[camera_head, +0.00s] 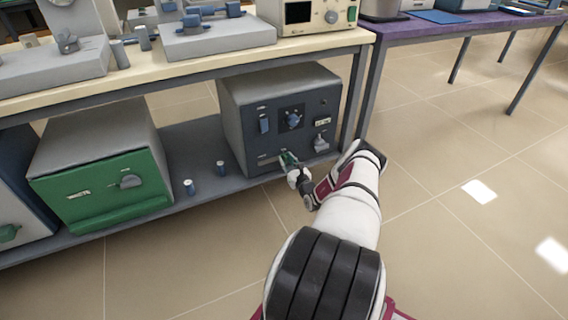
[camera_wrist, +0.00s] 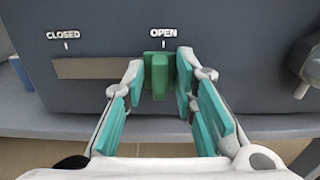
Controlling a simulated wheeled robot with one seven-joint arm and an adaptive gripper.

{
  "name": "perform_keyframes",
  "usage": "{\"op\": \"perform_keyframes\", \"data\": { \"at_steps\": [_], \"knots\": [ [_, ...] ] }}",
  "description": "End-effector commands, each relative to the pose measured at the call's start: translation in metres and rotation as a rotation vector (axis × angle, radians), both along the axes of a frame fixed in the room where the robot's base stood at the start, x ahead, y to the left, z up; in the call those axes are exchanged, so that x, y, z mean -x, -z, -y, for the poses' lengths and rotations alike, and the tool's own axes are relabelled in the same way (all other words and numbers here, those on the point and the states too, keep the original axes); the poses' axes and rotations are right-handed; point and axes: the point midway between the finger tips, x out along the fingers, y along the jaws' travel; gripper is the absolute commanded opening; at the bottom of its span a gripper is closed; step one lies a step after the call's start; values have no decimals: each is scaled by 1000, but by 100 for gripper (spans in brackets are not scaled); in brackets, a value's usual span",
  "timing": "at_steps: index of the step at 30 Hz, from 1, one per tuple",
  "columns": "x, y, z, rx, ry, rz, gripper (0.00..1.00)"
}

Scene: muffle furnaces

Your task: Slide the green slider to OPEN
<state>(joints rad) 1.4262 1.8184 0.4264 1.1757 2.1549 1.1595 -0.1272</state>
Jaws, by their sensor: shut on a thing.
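The green slider (camera_wrist: 159,76) stands in the wrist view under the OPEN label (camera_wrist: 163,33), at the right end of its slot (camera_wrist: 85,68). The CLOSED label (camera_wrist: 63,35) is at the slot's left end. My gripper (camera_wrist: 159,74) has its teal-padded fingers on both sides of the slider and is shut on it. In the head view the slider (camera_head: 288,157) is small at the lower front of the dark furnace (camera_head: 262,118), partly hidden by my gripper (camera_head: 291,166).
The furnace stands on a low shelf (camera_head: 185,150) under a bench. A table leg (camera_head: 355,100) is close on the right. The tiled floor in front is clear.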

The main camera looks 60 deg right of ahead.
Motion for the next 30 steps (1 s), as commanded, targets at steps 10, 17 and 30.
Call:
{"op": "perform_keyframes", "data": {
  "at_steps": [10, 17, 30],
  "knots": [
    [3, 1, 4, -2, 4, -2, 0],
    [3, 0, 5, -1, 5, -2, 32],
    [32, 0, -13, -3, 4, -2, 32]
  ]
}}
